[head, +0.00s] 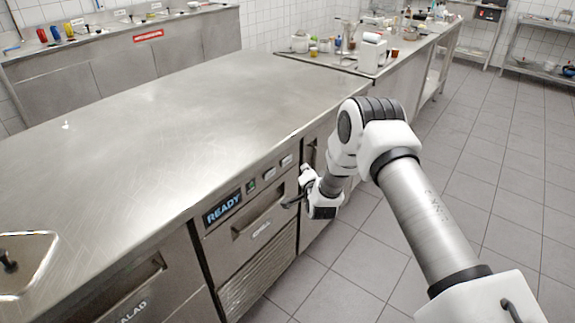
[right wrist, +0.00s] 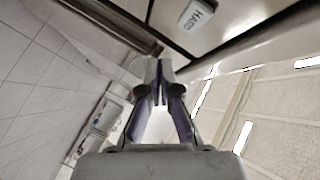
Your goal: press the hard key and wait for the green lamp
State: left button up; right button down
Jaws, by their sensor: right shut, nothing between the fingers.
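The control strip on the counter front carries a display reading READY (head: 222,208) in blue letters. Beside it is a small dark greenish square (head: 251,186), perhaps the lamp; I cannot tell if it is lit. Two pale keys (head: 268,173) follow to its right, their labels too small to read. In the right wrist view a pale key marked HARD (right wrist: 197,15) is at the top, above and right of the fingertips. My left gripper is out of view.
The steel counter top (head: 150,120) is largely bare. A drawer handle (head: 262,216) sits under the strip, near my gripper. A sink (head: 25,262) is at the lower left. The tiled floor (head: 340,285) is open at the right.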

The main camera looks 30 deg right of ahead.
aim_at(291, 160)
jog(key=w, duration=0.1)
jog(key=w+a+b, duration=0.1)
jog(key=w+b, duration=0.1)
jog(key=shift+w+a, duration=0.25)
jog(key=shift+w, duration=0.1)
dwell(1.1)
jog(key=shift+w+a+b, duration=0.15)
jog(key=shift+w+b, duration=0.2)
jog(key=shift+w+a+b, duration=0.2)
jog(key=shift+w+b, duration=0.25)
jog(key=shift+w, duration=0.05)
dwell(0.6)
jog(key=shift+s, duration=0.1)
jog(key=shift+s+d+p, duration=0.3)
jog(key=shift+s+d, duration=0.05)
jog(key=shift+s, duration=0.45)
